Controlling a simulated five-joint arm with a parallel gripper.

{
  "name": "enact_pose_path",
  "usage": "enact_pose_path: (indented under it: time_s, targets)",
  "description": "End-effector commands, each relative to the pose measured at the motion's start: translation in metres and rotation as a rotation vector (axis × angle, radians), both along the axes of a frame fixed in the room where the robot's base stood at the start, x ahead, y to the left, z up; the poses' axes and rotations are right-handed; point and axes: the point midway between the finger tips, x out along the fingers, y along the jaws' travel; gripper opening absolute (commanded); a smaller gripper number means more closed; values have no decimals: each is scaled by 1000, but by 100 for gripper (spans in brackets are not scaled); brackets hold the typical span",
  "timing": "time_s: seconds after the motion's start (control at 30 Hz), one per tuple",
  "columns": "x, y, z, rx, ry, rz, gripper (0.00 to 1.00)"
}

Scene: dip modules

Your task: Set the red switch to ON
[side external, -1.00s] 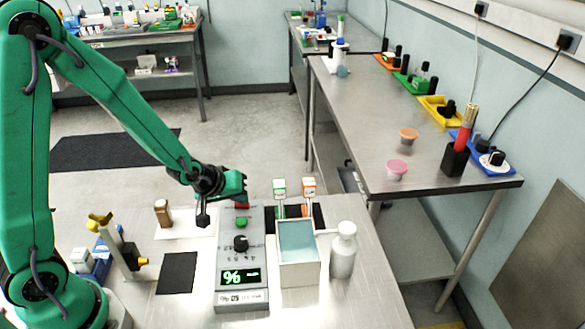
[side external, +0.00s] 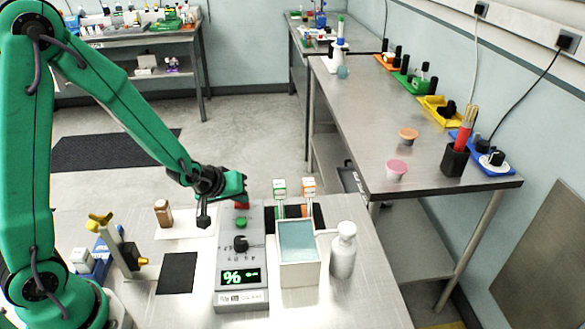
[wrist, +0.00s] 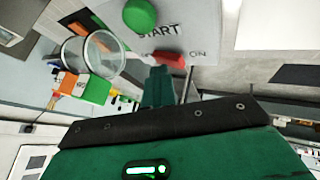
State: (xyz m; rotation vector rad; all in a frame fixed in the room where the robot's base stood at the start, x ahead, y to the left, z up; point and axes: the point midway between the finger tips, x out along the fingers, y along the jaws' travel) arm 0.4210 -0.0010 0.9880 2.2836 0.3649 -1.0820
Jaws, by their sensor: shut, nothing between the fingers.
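The red switch (side external: 241,206) is at the far end of the grey control box (side external: 229,300). It is partly hidden by my gripper (side external: 244,191) in the side external view. In the wrist view the red switch (wrist: 169,60) lies beside the printed word ON, just beyond the fingertips. My gripper (wrist: 158,76) is shut and empty, with its tips very near or touching the switch; I cannot tell which. How the switch is set is not clear.
The box also carries a green START button (side external: 241,222), a black knob (side external: 240,243) and a lit display (side external: 239,276). A pale container (side external: 299,270) and a white bottle (side external: 343,250) stand to its right. A black mat (side external: 177,273) lies to its left.

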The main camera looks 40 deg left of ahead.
Motion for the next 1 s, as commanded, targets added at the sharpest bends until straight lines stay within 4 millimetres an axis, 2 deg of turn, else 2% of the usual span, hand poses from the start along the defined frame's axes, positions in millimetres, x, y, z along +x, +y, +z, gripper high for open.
enact_pose_path:
  time_s: [0.03,0.07,0.57,1.0]
  targets:
    - [-5,3,-11,1,31,6,0]
    - [-5,3,-11,1,32,6,0]
    - [-7,3,-12,1,36,7,0]
    - [-10,1,-4,-2,38,4,0]
